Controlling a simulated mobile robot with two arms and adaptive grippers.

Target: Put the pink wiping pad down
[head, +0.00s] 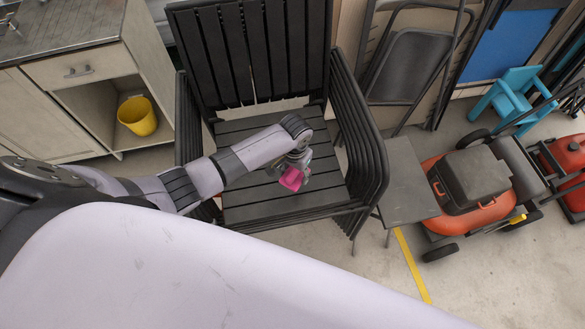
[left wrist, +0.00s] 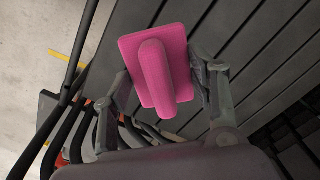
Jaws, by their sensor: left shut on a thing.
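The pink wiping pad (head: 292,179) is in my left gripper (head: 295,172), above the slatted seat of a dark chair (head: 245,131). In the left wrist view the pad (left wrist: 157,75) shows a flat plate with a raised rounded grip. The fingers of my left gripper (left wrist: 165,95) stand on either side of it. Dark seat slats (left wrist: 260,55) lie behind the pad. I cannot tell the gap between pad and seat. My right gripper is not in view.
The chair's armrests (head: 362,130) rise on both sides of the seat. A small grey table (head: 408,180) stands to the right, near an orange mower (head: 470,190). A yellow bucket (head: 138,116) sits in the open cabinet (head: 95,100) at left. Much of the seat is bare.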

